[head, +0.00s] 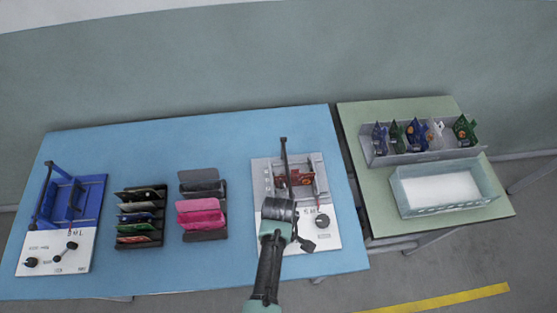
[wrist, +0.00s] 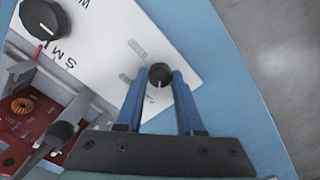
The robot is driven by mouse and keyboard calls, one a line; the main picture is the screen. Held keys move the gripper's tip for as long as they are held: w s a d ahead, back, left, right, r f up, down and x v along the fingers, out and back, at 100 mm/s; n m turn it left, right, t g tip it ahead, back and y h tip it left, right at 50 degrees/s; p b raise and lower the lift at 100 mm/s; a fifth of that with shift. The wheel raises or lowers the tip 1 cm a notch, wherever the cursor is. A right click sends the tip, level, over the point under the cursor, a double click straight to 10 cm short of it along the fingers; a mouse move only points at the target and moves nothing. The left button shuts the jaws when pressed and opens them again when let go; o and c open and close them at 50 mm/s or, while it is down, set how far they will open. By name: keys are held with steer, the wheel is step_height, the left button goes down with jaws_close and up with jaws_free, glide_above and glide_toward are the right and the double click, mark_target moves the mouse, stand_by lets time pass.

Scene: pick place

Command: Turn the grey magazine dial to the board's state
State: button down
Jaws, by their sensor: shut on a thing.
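The grey station (head: 262,177) stands on the right part of the blue table, with a white front panel. A red board (head: 292,182) sits in its grey frame; it also shows in the wrist view (wrist: 22,128). A large black dial (head: 322,220) is on the panel, free of my gripper; it also shows in the wrist view (wrist: 45,18). My gripper (wrist: 160,78) is shut with its two blue fingers on either side of a smaller dark knob (wrist: 159,72) with a pale pointer line. In the head view my wrist hides part of the panel and that knob.
A blue station (head: 75,200) with several knobs stands at the far left. Two dark racks, one with mixed boards (head: 139,215) and one with pink boards (head: 202,210), stand between. A green table holds a grey board rack (head: 415,150) and a white-bottomed bin (head: 443,190).

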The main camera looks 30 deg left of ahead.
steer(key=m+p, duration=0.1)
steer(key=m, duration=0.6)
steer(key=shift+r, duration=0.1)
steer(key=m, duration=0.6)
steer(key=shift+m+p, duration=0.4)
steer(key=m, duration=1.2)
steer(key=shift+m+p, duration=0.3)
steer(key=shift+p, duration=0.05)
steer(key=c, duration=0.5)
jaws_free()
steer(key=shift+c, duration=0.2)
step_height(320, 180, up, 13)
steer(key=shift+p, duration=0.3)
